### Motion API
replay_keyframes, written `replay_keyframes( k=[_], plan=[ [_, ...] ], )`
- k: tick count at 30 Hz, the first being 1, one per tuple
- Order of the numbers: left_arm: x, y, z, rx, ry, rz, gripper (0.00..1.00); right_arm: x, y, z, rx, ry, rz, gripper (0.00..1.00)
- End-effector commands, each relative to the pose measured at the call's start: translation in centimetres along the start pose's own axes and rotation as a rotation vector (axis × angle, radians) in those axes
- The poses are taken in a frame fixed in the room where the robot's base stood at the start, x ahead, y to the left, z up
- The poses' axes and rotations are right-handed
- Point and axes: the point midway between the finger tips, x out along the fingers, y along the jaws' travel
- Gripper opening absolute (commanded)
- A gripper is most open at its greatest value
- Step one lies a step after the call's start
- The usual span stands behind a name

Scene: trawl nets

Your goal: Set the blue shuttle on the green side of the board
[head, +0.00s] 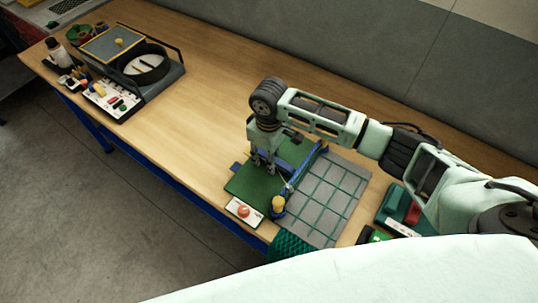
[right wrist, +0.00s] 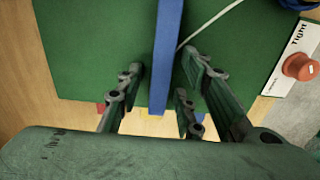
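The board's green side (head: 252,184) lies on the wooden table, with a grey gridded side to its right. My right gripper (head: 264,163) is over the green side, pointing down. In the right wrist view its fingers (right wrist: 165,85) are spread apart, with a long blue bar, seemingly the blue shuttle (right wrist: 167,50), between them. Gaps show on both sides of the bar, so it is not gripped. The bar lies across the green surface (right wrist: 95,45); a blue end (head: 235,168) shows left of the gripper. Whether it rests flat is unclear. My left gripper is out of view.
A white plate with a red button (head: 243,211) sits at the board's front corner, beside a yellow-topped post (head: 278,205). A pale cord (right wrist: 210,22) runs near the bar. Green netting (head: 290,247) hangs at the front edge. The table's middle left is clear.

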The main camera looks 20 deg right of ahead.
Motion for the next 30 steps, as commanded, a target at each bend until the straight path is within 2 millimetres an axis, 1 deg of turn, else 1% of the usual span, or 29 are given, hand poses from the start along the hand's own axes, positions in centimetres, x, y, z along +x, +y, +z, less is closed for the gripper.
replay_keyframes(
  k=[4, 7, 11, 18, 21, 25, 30],
  plan=[
    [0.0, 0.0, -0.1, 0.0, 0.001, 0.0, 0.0, -0.2, 0.0, 0.0, 0.0, 0.001, 0.001, 0.34],
    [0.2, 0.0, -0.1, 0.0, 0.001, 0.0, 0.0, -1.0, 0.1, -0.1, 0.001, 0.002, 0.001, 0.34],
    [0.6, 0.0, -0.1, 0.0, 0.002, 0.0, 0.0, -3.2, 0.1, -0.1, -0.002, 0.004, 0.002, 0.34],
    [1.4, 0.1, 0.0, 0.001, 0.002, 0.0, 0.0, -8.5, 0.0, -0.2, -0.001, 0.005, 0.002, 0.34],
    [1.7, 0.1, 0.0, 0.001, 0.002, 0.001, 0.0, -10.2, 0.1, -0.1, 0.0, 0.003, 0.002, 0.34],
    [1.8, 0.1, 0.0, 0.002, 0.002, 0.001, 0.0, -11.7, 0.0, -0.1, -0.001, 0.002, 0.0, 0.34],
    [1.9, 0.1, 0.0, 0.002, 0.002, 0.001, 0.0, -12.3, 0.0, 0.0, 0.0, -0.001, 0.0, 0.34]
  ],
)
